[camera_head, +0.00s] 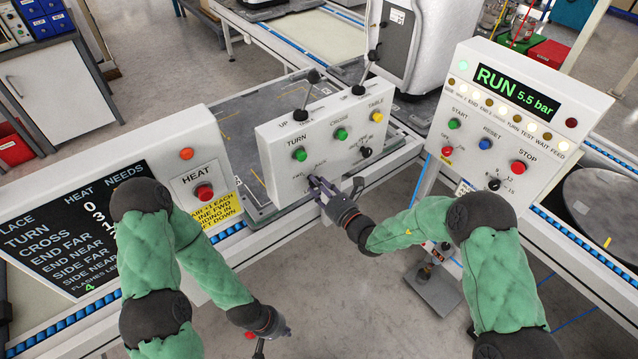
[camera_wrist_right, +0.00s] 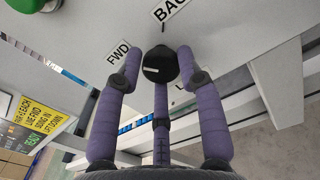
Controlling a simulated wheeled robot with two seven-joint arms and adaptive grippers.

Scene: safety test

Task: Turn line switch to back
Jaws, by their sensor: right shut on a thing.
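The line switch is a round black knob (camera_wrist_right: 159,64) on the white panel's face, between an "FWD" label (camera_wrist_right: 119,52) to its left and a "BACK" label (camera_wrist_right: 170,12) above it. A short pale mark shows on the knob; I cannot tell which label it points to. My right gripper (camera_wrist_right: 160,72) has its purple fingers closed around the knob. In the head view my right gripper (camera_head: 318,187) is at the lower middle of the control panel (camera_head: 270,160) and hides the knob. My left gripper (camera_head: 284,331) hangs low, away from the panel; its fingers are unclear.
The panel also has green buttons (camera_head: 300,155) and two levers (camera_head: 312,78) on top. A heat box (camera_head: 190,185) with a red button stands at left. A console (camera_head: 510,120) reading "RUN 5.5 bar" stands at right. Open floor lies below the panel.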

